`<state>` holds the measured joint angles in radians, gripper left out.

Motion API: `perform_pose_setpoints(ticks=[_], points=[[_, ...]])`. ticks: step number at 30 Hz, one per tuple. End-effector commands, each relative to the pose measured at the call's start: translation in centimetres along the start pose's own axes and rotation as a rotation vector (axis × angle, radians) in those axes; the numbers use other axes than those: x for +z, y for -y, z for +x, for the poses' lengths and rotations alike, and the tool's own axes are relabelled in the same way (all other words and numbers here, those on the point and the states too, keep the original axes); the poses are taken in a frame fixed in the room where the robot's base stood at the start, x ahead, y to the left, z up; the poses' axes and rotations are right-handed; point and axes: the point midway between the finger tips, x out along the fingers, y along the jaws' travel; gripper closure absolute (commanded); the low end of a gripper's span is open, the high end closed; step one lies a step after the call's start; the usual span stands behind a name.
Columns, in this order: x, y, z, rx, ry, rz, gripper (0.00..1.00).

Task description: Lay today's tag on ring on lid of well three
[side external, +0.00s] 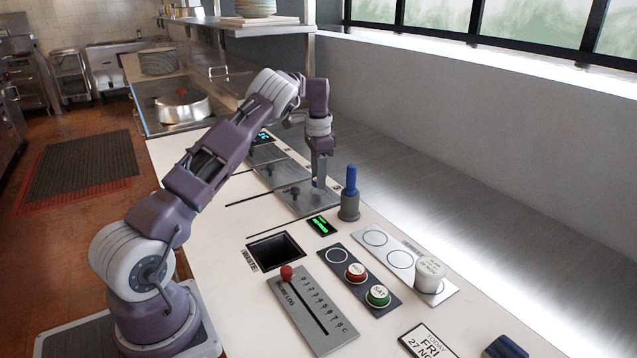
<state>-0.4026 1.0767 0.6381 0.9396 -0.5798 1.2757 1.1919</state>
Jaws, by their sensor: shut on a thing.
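My gripper (318,181) points down at the right part of the nearest steel well lid (296,201), beside its dark knob (294,191). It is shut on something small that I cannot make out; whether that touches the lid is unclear. More lids (278,172) lie in line behind. A calendar card (428,344) reads FRI 27. The ring on the lid is too small to tell.
A grey holder with an upright blue item (350,190) stands just right of my gripper. A lit green display (322,226), a square opening (275,250) and a red-knobbed slider panel (314,311) lie nearer. A white labelled pot (430,275) stands on a plate with empty rings.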

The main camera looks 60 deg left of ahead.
Motion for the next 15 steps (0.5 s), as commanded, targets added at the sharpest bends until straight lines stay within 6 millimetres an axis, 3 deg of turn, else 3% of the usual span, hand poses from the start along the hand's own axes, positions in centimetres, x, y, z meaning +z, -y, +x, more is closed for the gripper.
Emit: perform_pose_setpoints(ticks=[3,12,13,15], points=[[0.1,0.0,2.0,0.002,0.002,-0.001,1.0],[0.0,0.0,2.2,0.0,0.0,-0.001,1.0],[0.0,0.0,2.3,0.0,-0.001,-0.001,0.64],[0.0,0.0,2.3,0.0,0.0,-0.001,0.5]])
